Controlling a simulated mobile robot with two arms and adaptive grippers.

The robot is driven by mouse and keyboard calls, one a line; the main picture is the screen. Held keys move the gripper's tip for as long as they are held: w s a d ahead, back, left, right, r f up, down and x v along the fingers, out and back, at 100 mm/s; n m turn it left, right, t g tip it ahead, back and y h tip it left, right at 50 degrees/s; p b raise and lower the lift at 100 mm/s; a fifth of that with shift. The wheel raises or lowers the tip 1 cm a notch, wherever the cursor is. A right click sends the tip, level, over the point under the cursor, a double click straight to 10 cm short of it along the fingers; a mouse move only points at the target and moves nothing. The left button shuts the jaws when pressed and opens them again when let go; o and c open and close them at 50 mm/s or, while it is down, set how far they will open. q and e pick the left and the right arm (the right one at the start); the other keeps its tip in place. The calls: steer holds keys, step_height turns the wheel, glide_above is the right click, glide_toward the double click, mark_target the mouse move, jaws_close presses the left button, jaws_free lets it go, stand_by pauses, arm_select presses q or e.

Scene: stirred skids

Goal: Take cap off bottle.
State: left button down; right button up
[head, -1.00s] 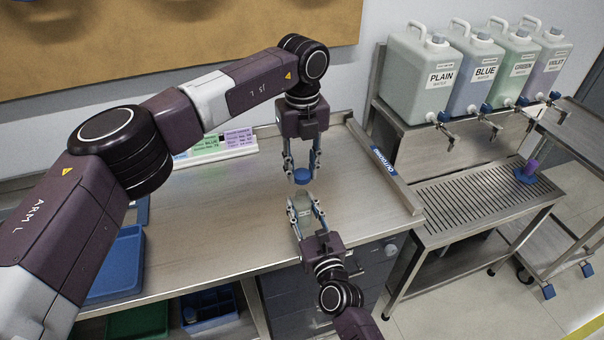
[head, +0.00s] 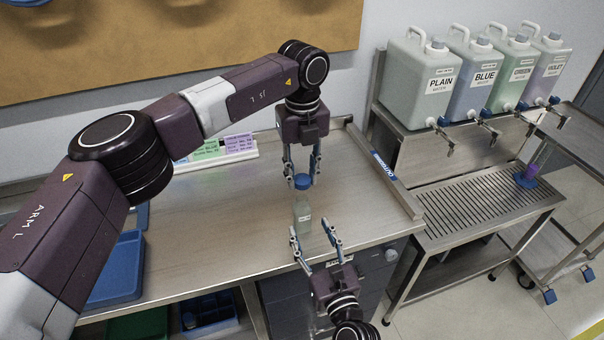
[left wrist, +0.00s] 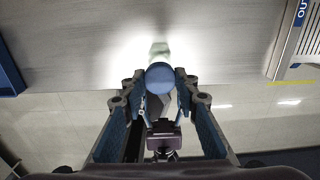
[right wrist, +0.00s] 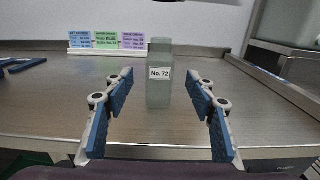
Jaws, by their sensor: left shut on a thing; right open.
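The blue cap (head: 303,183) is held between the fingertips of my left gripper (head: 303,179), apart from and above the bottle. In the left wrist view the round cap (left wrist: 160,78) sits between the fingers. The pale grey-green bottle (head: 302,218) stands upright and uncapped on the steel bench. In the right wrist view the bottle (right wrist: 158,92) carries a "No. 72" label. My right gripper (head: 312,234) is open and empty, on the near side of the bottle and clear of it.
The steel bench (head: 220,220) is clear around the bottle. Coloured label cards (head: 222,147) stand at its back. A raised rail marked "OUT" (head: 384,165) edges its right side. A blue tray (head: 117,270) is at left.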

steer(key=shift+v, duration=2.3)
